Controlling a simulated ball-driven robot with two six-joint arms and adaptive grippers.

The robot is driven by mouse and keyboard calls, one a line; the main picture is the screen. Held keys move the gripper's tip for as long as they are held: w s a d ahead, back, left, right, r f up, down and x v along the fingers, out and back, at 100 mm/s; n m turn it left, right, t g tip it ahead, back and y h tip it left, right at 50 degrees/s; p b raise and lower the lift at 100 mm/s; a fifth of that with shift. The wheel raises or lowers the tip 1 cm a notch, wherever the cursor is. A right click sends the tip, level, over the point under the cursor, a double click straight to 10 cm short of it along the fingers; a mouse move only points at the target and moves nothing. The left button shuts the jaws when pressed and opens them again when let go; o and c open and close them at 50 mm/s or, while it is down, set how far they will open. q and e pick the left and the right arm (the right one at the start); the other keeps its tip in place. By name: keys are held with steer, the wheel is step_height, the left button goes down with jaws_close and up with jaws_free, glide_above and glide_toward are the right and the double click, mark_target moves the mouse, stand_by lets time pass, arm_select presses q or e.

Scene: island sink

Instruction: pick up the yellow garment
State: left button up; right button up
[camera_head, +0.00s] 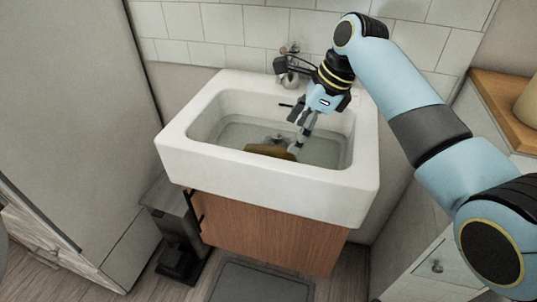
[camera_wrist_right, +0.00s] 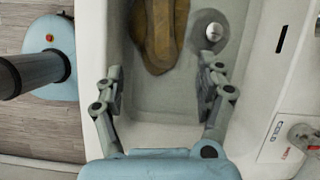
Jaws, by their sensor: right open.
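The yellow garment (camera_head: 268,151) lies in the sink basin and shows as a brownish-yellow strip, mostly hidden by the front rim in the head view. In the right wrist view the garment (camera_wrist_right: 158,35) is a crumpled dark-yellow piece at the top, cut off by the frame edge. My right gripper (camera_head: 298,130) reaches down into the sink. In the right wrist view its fingers (camera_wrist_right: 162,88) are spread apart and empty, with the garment ahead of them and not between them. My left gripper is not in view.
The white sink (camera_head: 260,180) has raised walls around the basin. A round drain (camera_wrist_right: 212,30) is right of the garment. The faucet (camera_head: 288,70) stands at the back rim near my right wrist. A grey bin (camera_head: 172,220) stands left of the wooden cabinet (camera_head: 265,232).

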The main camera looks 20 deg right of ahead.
mark_target(284, 151)
steer(key=x, duration=0.3)
steer(key=shift+a+f+b, duration=0.15)
steer(key=shift+f+b, duration=0.05)
steer(key=shift+b, duration=0.1)
steer(key=shift+a+f, duration=0.1)
steer(key=shift+f, duration=0.25)
steer(key=b+x, duration=0.1)
steer(key=x, duration=0.3)
steer(key=shift+w+a+f, duration=0.1)
steer(key=shift+w+f, duration=0.05)
steer(key=shift+f, duration=0.25)
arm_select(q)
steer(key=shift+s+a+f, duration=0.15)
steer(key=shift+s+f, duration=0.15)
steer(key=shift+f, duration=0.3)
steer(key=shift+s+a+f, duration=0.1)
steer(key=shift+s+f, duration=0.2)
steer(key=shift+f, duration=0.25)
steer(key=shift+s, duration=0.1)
arm_select(e)
steer(key=c, duration=1)
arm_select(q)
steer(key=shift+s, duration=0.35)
